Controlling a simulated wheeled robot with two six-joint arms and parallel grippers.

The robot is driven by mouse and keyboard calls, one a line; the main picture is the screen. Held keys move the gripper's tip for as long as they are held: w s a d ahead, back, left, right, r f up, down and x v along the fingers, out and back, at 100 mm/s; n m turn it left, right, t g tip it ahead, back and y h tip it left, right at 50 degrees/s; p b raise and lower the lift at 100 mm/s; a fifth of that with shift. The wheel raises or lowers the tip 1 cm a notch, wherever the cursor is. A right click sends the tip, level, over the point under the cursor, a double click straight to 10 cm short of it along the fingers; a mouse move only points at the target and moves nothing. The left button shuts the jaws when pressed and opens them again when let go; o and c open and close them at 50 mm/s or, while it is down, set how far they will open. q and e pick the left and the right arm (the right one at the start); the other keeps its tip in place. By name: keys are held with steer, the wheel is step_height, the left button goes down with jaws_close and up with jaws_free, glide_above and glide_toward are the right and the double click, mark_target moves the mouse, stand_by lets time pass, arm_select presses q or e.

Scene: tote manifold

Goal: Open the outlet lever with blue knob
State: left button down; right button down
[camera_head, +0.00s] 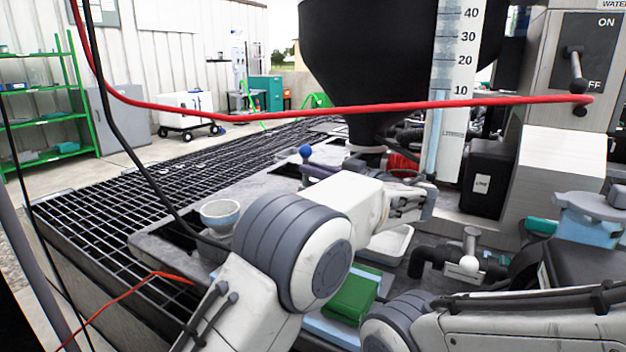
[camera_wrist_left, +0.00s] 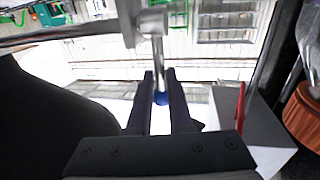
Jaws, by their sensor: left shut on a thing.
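The blue knob (camera_head: 305,150) shows just above the dark fingertips of my left gripper (camera_head: 308,163) in the head view. In the left wrist view the blue knob (camera_wrist_left: 161,98) lies between the two dark fingers of my left gripper (camera_wrist_left: 160,78), which are shut on it. The outlet lever (camera_wrist_left: 158,50) is a thin metal rod. It runs from a grey fitting at the top of the wrist view down to the knob. In the head view the rod is not clearly seen. My right arm shows at lower right; its gripper is out of view.
The black hopper (camera_head: 385,60) and white level scale (camera_head: 455,85) stand behind the gripper. A red hose (camera_head: 330,108) crosses above it. A small bowl (camera_head: 220,213) sits left of my arm, and a green block (camera_head: 351,296) below it. Black pipework (camera_head: 435,258) lies to the right.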

arm_select(q)
steer(key=shift+f, duration=0.15)
arm_select(e)
steer(key=shift+f, duration=0.15)
arm_select(q)
steer(key=c, duration=0.8)
jaws_free()
steer(key=shift+c, duration=0.2)
